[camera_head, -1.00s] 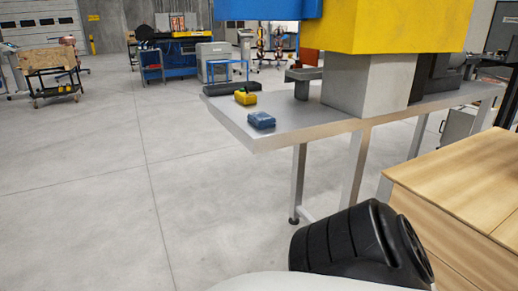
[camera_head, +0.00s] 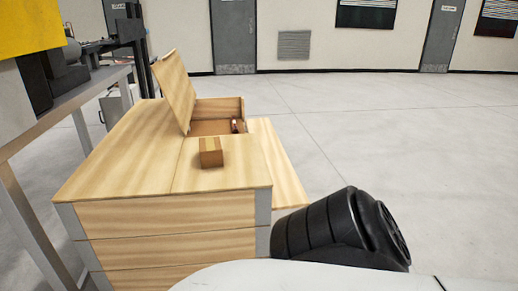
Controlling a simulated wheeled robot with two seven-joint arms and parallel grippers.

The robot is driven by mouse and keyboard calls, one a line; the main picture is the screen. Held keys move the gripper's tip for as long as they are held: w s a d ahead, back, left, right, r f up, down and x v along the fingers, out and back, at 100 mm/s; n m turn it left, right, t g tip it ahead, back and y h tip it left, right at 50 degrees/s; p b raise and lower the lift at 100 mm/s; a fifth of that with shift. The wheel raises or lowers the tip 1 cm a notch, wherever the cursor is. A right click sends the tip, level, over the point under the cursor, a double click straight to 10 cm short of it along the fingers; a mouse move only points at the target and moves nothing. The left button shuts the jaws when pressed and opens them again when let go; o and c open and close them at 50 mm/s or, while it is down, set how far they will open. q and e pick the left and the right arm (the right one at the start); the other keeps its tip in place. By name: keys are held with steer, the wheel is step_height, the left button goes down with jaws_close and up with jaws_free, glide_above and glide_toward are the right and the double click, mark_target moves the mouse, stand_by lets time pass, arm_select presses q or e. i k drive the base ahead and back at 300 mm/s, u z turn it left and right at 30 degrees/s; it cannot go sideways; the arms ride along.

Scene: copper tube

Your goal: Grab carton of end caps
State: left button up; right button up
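A small brown carton (camera_head: 211,153) with a lighter tape band sits on the top of a wooden chest (camera_head: 118,165), near its right front part. It stands just in front of an open compartment in the chest. I cannot read any label on it, so I cannot tell what it holds. A black rounded part of my own arm shows at the bottom right of the head view, well apart from the carton. Neither gripper's fingers are in view.
A raised wooden lid (camera_head: 175,90) stands up beside the open compartment (camera_head: 212,127), which holds a small dark item. A grey metal table (camera_head: 62,106) with machinery stands at the left. The floor (camera_head: 400,150) to the right is clear up to the wall and doors.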

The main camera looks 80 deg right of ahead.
mark_target(210, 151)
steer(key=z, duration=1.9)
